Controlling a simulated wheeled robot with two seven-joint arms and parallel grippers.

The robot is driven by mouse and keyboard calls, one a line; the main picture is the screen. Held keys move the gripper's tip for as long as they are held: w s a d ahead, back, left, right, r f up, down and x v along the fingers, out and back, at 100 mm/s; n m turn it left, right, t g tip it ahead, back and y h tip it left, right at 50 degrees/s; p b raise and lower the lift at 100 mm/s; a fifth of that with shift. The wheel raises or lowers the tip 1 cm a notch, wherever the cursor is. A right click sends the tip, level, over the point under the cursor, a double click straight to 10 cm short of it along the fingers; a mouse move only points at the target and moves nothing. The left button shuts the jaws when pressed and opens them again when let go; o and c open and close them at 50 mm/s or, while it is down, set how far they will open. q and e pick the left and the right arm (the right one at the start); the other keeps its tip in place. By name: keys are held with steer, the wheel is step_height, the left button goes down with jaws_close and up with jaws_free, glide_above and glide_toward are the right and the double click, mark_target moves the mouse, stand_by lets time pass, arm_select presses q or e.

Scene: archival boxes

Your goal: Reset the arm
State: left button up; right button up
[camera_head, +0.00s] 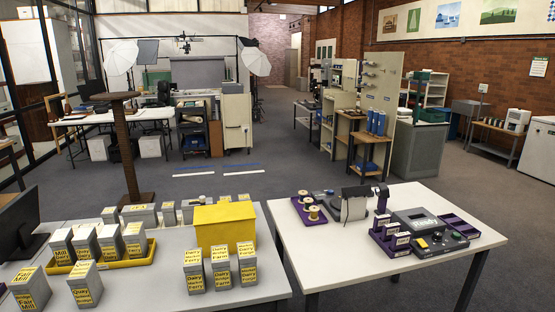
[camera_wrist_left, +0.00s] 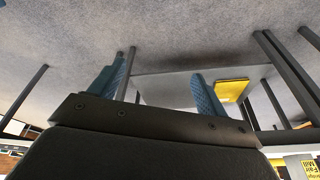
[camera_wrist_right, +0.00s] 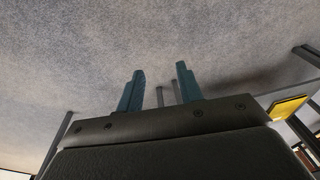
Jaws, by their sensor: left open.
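Neither of my arms shows in the head view. In the left wrist view my left gripper (camera_wrist_left: 160,68) has its two blue fingers wide apart with nothing between them. In the right wrist view my right gripper (camera_wrist_right: 160,68) has its two blue fingers apart, with a clear gap and nothing held. Grey carpet (camera_wrist_right: 70,60) fills most of the background behind both grippers. No box is touching either gripper.
The left table (camera_head: 165,264) bears a yellow tray (camera_head: 135,262), a yellow box (camera_head: 224,228) and several grey labelled boxes (camera_head: 194,270). The right table (camera_head: 340,260) bears purple trays and a dark device (camera_head: 430,235). A gap separates the tables. A dark monitor (camera_head: 18,225) stands far left.

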arm_select(q)
steer(key=s+d+f+g, duration=0.1)
steer(key=d+f, duration=0.1)
steer(key=f, duration=0.6)
steer(key=d+f+g, duration=0.1)
steer(key=d+f, duration=0.2)
steer(key=f, duration=0.5)
steer(key=shift+s+d+h, duration=0.25)
steer(key=shift+s+h, duration=0.15)
